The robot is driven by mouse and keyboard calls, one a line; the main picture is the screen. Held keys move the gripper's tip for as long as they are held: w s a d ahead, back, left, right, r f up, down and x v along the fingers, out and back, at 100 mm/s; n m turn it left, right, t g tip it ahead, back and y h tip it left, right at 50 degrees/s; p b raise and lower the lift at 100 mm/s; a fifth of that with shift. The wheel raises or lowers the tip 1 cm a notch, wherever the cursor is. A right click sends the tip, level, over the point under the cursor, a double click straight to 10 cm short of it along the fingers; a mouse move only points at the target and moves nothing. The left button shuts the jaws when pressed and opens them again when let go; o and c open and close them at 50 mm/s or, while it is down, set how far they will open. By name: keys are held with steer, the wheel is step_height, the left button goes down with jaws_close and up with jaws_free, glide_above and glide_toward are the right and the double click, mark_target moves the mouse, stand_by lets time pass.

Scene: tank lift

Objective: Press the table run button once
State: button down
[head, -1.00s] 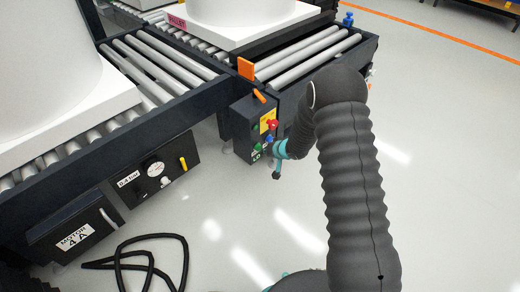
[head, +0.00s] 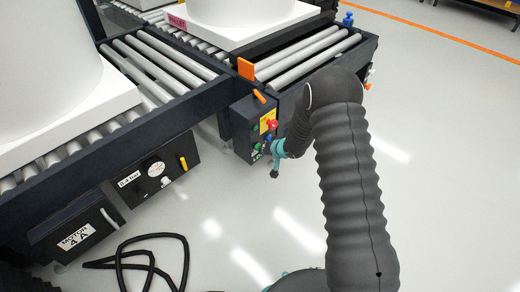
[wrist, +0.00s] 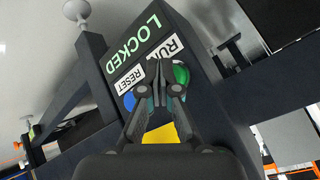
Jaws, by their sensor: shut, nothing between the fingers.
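The table's control box (wrist: 205,110) shows close up in the wrist view. It has a green button (wrist: 181,74) by the partly covered RUN label (wrist: 172,46), and a blue button (wrist: 129,101) by the RESET label (wrist: 131,78). A lit LOCKED sign (wrist: 133,42) is at its end. My gripper (wrist: 159,68) is shut and empty. Its tips are over the panel between the two buttons, just left of the green one. I cannot tell whether they touch the panel. In the head view, the green button (head: 257,146) shows left of my teal wrist part.
The box also carries a red knob (head: 272,125) and a yellow patch (wrist: 160,134). Roller conveyors (head: 170,60) with large white loads stand behind and left. A black hose (head: 150,240) lies on the floor. The floor at right is clear.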

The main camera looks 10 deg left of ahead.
steer(key=shift+d, duration=0.1)
steer(key=shift+s+d, duration=0.55)
steer(key=shift+d, duration=0.1)
steer(key=s+d, duration=0.3)
steer(key=d, duration=0.1)
steer(key=shift+s+d+p, duration=0.3)
steer(key=shift+s+d, duration=0.05)
steer(key=shift+d, duration=0.05)
stand_by(0.9)
